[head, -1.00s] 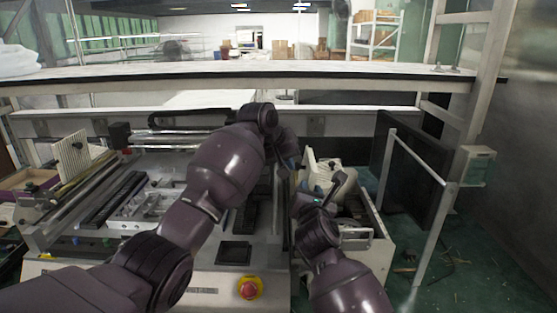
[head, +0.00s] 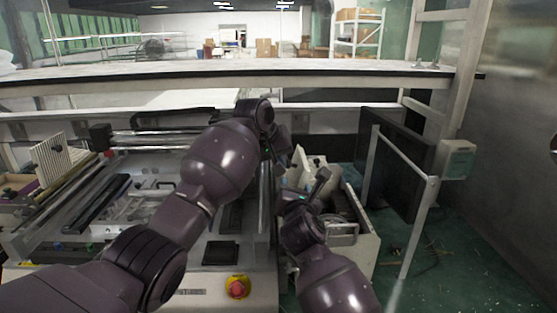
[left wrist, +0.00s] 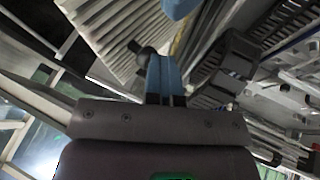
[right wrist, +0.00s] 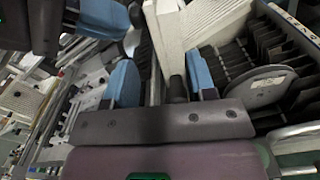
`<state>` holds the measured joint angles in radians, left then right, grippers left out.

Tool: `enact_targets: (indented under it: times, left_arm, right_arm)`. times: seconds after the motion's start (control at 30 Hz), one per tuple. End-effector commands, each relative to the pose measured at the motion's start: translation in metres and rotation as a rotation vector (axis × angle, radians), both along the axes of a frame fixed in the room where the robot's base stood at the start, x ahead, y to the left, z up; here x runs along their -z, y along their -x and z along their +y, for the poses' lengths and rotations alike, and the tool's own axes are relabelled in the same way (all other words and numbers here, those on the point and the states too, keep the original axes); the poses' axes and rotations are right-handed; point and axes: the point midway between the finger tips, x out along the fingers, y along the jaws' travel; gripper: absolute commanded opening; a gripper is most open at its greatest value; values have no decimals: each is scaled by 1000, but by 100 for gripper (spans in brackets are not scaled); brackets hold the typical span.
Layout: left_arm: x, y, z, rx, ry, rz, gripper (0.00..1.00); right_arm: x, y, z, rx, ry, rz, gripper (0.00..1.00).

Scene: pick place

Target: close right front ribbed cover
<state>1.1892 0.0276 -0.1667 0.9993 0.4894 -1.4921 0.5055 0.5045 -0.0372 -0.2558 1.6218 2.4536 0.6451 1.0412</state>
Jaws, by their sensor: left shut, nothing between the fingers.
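The right front ribbed cover (head: 315,165) is a cream panel standing raised over the right-hand box of the machine. In the right wrist view its ribbed face and thick edge (right wrist: 190,22) show close in front of my right gripper (right wrist: 162,85). That gripper is open, with the cover's edge and a dark knob (right wrist: 178,90) seen between its blue fingers; I cannot tell whether they touch. My left gripper (head: 284,158) is shut and empty, close to the cover's left side. In the left wrist view its blue fingers (left wrist: 165,75) overlap the ribbed panel (left wrist: 115,38) and its dark knob (left wrist: 136,48).
A second ribbed cover (head: 50,160) stands raised at the far left of the machine. The open box (head: 368,235) holds dark slats and a disc (right wrist: 268,86). A red emergency button (head: 237,286) is at the front. A metal rail (head: 418,230) stands to the right.

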Motion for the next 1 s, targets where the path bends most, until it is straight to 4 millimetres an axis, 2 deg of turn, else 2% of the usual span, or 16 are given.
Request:
enact_targets:
  times: [0.03, 0.43, 0.57, 0.77, 1.0]
  left_arm:
    - [6, 2, -3, 4, 0, 9, 0]
    - [8, 2, -1, 4, -3, 14, 0]
    - [8, 2, -1, 3, -4, 14, 0]
    - [8, 2, -1, 2, -3, 14, 0]
    - [6, 1, 0, 2, -3, 10, 0]
  right_arm:
    - [-7, 1, 8, -18, -5, -16, 42]
    - [-6, 1, 7, -15, 0, -15, 42]
    - [-4, 7, 7, -14, 1, -14, 42]
    - [-3, 34, 6, -13, -3, -10, 42]
    - [-1, 78, 4, -10, -2, -6, 42]
